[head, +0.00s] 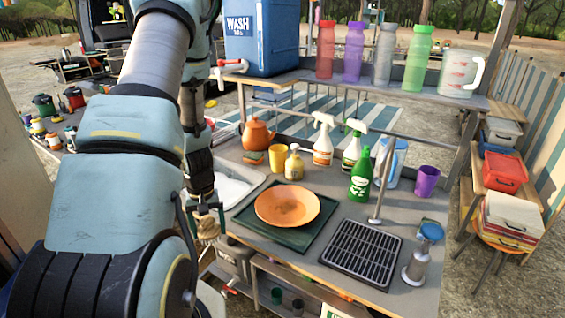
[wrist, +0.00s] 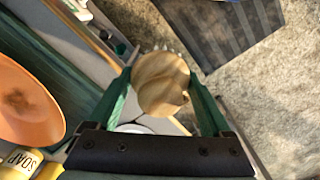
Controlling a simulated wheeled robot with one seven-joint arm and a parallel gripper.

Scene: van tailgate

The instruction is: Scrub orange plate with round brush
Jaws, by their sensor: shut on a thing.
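The orange plate (head: 287,206) lies on a dark green mat (head: 241,217) on the counter, with a brownish smudge near its middle. In the wrist view the plate (wrist: 22,118) is at the left edge, partly cut off, and its dark smudge shows. My gripper (head: 208,212) is left of the plate, near the counter's front edge by the sink. Its green fingers are shut on the round brush (wrist: 161,84), which has a pale wooden top. The brush (head: 208,228) hangs apart from the plate; its bristles are mostly hidden beneath the wood.
A green bottle (head: 361,175), a tap (head: 380,185) and a drain rack (head: 361,252) are to the right. The sink (head: 232,183) is left.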

